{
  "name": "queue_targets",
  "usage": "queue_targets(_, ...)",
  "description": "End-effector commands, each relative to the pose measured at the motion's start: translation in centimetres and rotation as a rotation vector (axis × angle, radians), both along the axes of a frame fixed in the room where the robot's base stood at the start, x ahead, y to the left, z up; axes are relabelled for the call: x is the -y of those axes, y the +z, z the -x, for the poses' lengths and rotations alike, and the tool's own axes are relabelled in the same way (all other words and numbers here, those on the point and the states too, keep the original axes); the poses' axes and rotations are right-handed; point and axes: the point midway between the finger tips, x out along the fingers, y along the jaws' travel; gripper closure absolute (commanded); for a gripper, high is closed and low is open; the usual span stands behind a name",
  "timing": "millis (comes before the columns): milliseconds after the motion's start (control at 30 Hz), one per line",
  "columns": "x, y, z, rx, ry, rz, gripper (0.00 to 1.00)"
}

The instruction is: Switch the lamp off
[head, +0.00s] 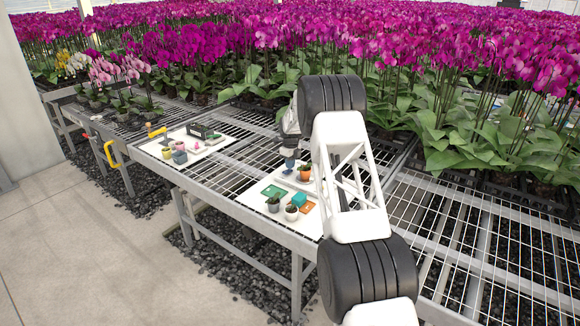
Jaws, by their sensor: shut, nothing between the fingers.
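I cannot make out a lamp or its switch for certain in the head view. A small yellow item (157,132) stands at the back left of the far white board; it is too small to tell what it is. My gripper (289,164) points down over the near white board, left of the terracotta pot (304,173). It is small in the picture and partly hidden by my own wrist. It is shut and empty. I cannot tell whether it touches anything below it.
The far board holds small pots and a dark crate (200,131). Orchids crowd the back. A yellow handle (110,153) juts from the bench's front.

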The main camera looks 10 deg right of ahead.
Motion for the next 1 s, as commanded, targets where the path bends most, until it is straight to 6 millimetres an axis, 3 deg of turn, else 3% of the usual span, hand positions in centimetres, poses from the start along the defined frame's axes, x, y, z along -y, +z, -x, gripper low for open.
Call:
queue_targets(667,0.0,0.8,0.0,0.000,0.000,0.000,1.00)
queue_targets(1000,0.4,3.4,-0.4,0.001,0.000,0.000,1.00)
